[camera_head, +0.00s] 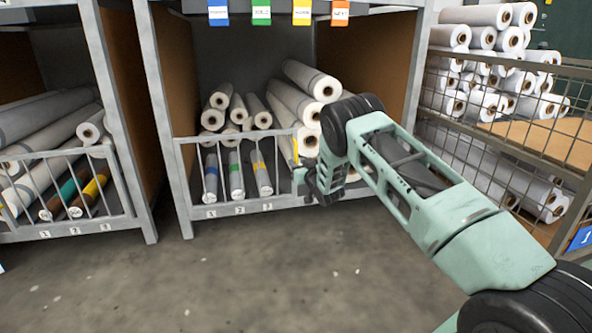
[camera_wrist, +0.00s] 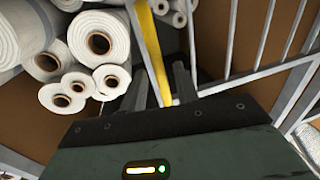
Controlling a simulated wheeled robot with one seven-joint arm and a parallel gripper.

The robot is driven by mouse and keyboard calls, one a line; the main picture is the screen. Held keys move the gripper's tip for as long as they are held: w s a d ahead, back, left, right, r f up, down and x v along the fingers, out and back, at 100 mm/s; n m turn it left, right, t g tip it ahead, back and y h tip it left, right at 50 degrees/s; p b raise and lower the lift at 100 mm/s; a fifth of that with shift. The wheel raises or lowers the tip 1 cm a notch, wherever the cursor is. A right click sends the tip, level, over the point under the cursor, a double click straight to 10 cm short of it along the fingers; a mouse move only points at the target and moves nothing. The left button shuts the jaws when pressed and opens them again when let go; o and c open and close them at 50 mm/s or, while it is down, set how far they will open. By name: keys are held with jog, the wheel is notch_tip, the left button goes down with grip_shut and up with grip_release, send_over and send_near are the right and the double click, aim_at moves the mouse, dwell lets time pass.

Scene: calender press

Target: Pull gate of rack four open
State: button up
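My arm and gripper cover the gate's right part, so no plate 4 shows. My gripper (camera_head: 322,185) is at that right part. In the wrist view, pale gate bars (camera_wrist: 262,45) stand at the right. A yellow upright strip (camera_wrist: 150,45) runs down between the two dark fingers of my gripper (camera_wrist: 162,85). The fingers are apart, with a gap around the strip; contact is not clear.
White rolls (camera_head: 300,95) lie in the rack behind the gate; their ends (camera_wrist: 100,42) are close at left in the wrist view. Another gated rack (camera_head: 75,225) stands at left. A mesh cage (camera_head: 530,130) with rolls stands at right. The floor (camera_head: 220,280) in front is clear.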

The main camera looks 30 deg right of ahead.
jog(key=shift+w+d+b, duration=0.1)
jog(key=shift+w+b, duration=0.35)
jog(key=shift+w, duration=0.85)
jog(key=shift+c, duration=0.3)
jog(key=shift+s, duration=0.1)
grip_shut()
